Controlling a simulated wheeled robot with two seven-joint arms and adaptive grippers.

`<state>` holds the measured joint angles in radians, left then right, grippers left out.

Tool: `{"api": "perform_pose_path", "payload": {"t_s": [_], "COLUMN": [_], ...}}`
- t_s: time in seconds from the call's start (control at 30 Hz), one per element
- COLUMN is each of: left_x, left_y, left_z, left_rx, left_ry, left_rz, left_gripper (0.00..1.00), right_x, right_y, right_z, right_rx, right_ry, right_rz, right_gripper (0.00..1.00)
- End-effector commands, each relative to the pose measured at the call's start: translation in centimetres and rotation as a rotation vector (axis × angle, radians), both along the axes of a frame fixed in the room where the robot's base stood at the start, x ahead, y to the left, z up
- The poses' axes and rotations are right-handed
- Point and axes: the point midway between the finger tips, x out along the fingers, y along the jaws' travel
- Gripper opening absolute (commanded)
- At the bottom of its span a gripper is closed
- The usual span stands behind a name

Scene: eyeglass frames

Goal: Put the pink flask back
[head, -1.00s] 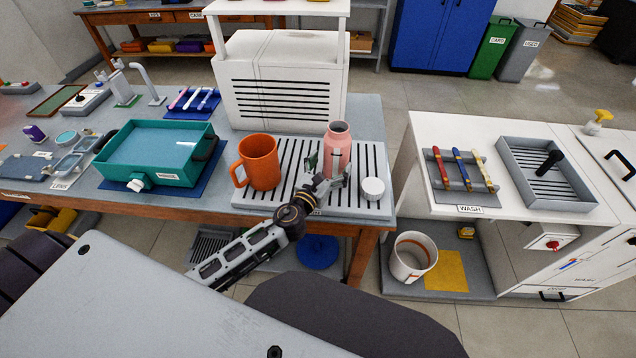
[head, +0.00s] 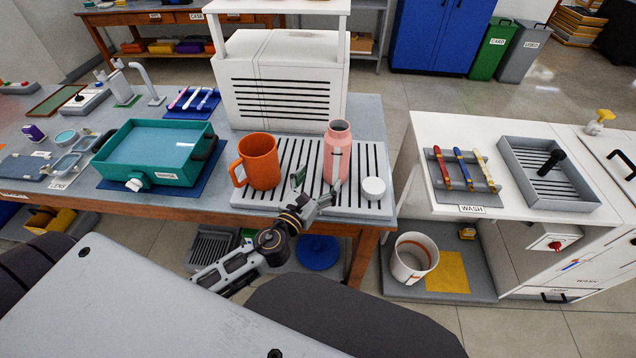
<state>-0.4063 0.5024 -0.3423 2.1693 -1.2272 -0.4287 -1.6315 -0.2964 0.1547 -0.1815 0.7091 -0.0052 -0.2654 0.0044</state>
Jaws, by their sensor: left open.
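The pink flask (head: 338,148) stands upright on the ribbed grey drain tray (head: 294,190), right of the orange mug (head: 261,163) and left of a small white round lid (head: 373,188). The flask's top opening shows, with no cap on it. My left gripper (head: 316,190) is open and empty, in front of the flask at the tray's front edge. Its fingers are spread, one toward the left and one close to the flask's base; I cannot tell whether that finger touches it. My right gripper is out of the picture.
A white slatted machine (head: 281,85) stands behind the tray. A teal basin (head: 157,153) is to the left. The white wash counter (head: 468,135) stands right, across a gap, with a bucket (head: 413,257) below it.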

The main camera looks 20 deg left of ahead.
Motion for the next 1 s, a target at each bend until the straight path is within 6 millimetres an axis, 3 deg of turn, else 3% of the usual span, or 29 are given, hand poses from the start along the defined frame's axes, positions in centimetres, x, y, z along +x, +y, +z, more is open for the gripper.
{"api": "perform_pose_path", "payload": {"t_s": [0.27, 0.8, 1.0], "left_x": [-0.5, -0.4, -0.4], "left_y": [0.1, 0.0, 0.0], "left_z": [0.0, 0.0, 0.0], "left_rx": [-0.001, -0.001, -0.001], "left_ry": [0.001, 0.0, 0.001], "left_rz": [0.0, 0.0, 0.0], "left_gripper": [0.87, 0.87, 0.87], "right_x": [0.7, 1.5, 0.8], "right_y": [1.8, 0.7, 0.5], "right_z": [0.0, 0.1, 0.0], "right_rx": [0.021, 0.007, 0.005], "right_ry": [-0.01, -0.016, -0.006], "right_rz": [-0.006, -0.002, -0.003], "right_gripper": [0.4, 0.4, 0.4]}}
